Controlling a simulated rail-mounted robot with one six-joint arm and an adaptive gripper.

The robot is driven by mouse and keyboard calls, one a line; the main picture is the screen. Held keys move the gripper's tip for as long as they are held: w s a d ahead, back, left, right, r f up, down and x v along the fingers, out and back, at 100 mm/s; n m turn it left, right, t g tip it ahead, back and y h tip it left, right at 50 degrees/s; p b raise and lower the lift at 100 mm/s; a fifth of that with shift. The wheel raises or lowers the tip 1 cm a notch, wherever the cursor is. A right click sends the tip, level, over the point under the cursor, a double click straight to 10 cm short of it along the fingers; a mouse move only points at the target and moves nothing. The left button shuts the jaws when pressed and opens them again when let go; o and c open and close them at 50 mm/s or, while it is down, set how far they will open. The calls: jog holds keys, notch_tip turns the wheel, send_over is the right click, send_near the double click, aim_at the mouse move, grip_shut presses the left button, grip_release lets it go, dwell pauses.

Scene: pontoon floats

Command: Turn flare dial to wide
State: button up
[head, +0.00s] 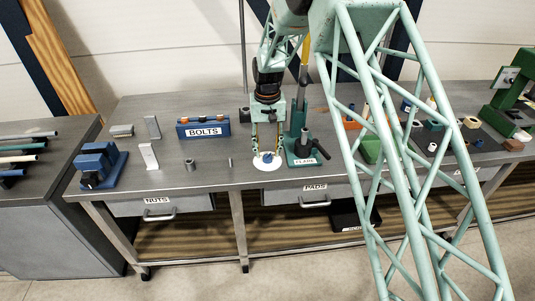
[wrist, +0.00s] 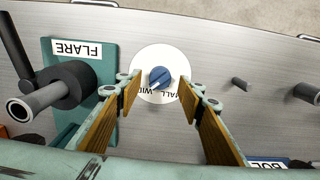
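The flare dial is a blue knob (wrist: 160,77) on a white round plate (wrist: 150,55) on the bench top. In the wrist view its white pointer mark faces the near side, where dark lettering is partly hidden; I cannot tell exactly which word it points at. My gripper (wrist: 159,88) is open, with its wood-coloured fingers on either side of the knob and a gap showing on both sides. In the head view my gripper (head: 267,146) is pointing down over the plate (head: 268,166). The green flare stand (head: 303,158), labelled FLARE, stands just right of the dial.
A blue BOLTS box (head: 203,128) stands behind and left of the dial. A small peg (head: 230,162) and a grey ring (head: 190,164) stand to the left. A blue vise-like block (head: 97,164) is at the far left. The bench's front edge is close to the dial.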

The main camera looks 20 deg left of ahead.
aim_at(268, 154)
notch_tip(268, 154, up, 10)
jog(key=shift+f, duration=0.2)
dwell(0.7)
